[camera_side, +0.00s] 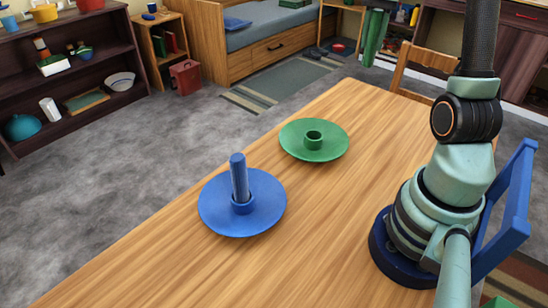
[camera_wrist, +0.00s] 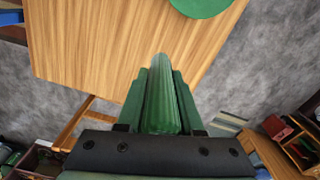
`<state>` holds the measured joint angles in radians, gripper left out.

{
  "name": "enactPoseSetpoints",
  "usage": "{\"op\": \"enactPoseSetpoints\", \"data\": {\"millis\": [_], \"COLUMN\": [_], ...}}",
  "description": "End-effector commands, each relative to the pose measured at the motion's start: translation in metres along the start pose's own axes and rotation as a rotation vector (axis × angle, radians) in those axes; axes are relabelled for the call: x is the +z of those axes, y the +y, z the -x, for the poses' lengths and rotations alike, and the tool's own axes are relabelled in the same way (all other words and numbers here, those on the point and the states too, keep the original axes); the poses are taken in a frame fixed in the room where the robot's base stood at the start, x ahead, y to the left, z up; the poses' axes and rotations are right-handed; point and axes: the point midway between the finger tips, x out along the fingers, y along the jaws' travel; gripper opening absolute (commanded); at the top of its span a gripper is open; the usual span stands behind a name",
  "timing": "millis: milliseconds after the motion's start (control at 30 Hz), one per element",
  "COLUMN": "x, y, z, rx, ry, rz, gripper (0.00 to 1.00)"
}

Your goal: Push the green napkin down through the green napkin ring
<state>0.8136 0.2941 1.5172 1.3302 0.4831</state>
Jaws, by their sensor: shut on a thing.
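The green napkin ring (camera_side: 313,140) stands upright and empty at the middle of a green plate (camera_side: 332,130) on the wooden table. Part of the green plate also shows at the top of the wrist view (camera_wrist: 200,6), where the ring is out of frame. The green napkin (camera_wrist: 163,105), a ribbed roll, lies between the two green fingers of my gripper (camera_wrist: 160,74), which is shut on it. Its far end sticks out past the fingertips, apart from the plate in the picture.
A blue plate (camera_side: 265,212) stands nearer the camera on the table (camera_side: 180,265). A blue rolled napkin (camera_side: 239,176) stands upright in its blue ring (camera_side: 242,204). A wooden chair (camera_side: 410,62) stands at the table's far edge. The table between the green plate and my arm's base is clear.

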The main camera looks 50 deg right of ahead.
Motion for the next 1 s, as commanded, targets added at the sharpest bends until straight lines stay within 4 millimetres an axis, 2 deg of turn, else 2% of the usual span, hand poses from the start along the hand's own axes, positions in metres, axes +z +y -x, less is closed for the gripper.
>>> {"op": "enactPoseSetpoints", "data": {"millis": [67, 167, 267, 400, 600, 800, 1000], "x": [0.005, 0.020, 0.045, 0.087, 0.139, 0.161, 0.162], "y": [-0.006, -0.020, -0.040, -0.064, -0.082, -0.086, -0.086], "z": [0.000, -0.009, -0.026, -0.054, -0.085, -0.099, -0.110], "rx": [0.000, 0.002, 0.002, 0.003, 0.002, 0.000, 0.001], "ry": [-0.001, -0.003, -0.004, -0.004, -0.003, 0.000, -0.002], "rz": [0.020, 0.075, 0.162, 0.297, 0.451, 0.517, 0.522], "gripper": [0.00, 0.00, 0.00, 0.00, 0.00, 0.00, 0.00]}}
